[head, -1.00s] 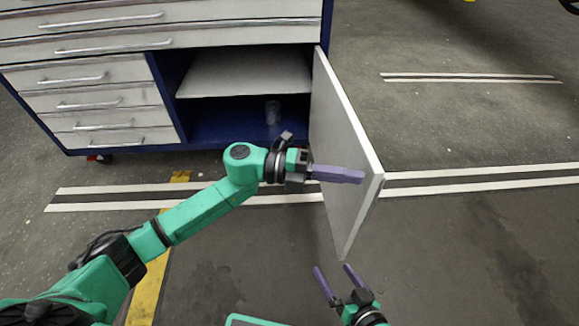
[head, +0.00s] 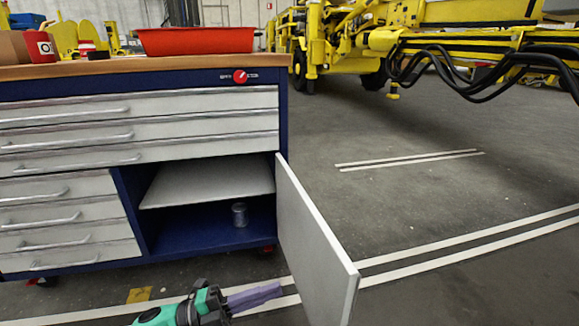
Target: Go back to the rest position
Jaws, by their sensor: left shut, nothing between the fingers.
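My left gripper (head: 254,297) shows at the bottom of the head view, its purple fingers shut and empty. It is just left of the open cabinet door (head: 312,246), near its inner face; I cannot tell whether they touch. The door is swung out from the right side of the blue tool cabinet (head: 283,115). Inside the open compartment, a small clear or grey can (head: 239,214) stands on the cabinet floor below a grey shelf (head: 208,185). My right gripper is out of view.
Closed grey drawers (head: 65,220) fill the cabinet's left side. On the wooden worktop (head: 130,68) are a red tray (head: 196,41) and a red cup (head: 39,46). A yellow boom machine (head: 400,42) with black hoses stands behind at right. The floor right of the door is clear.

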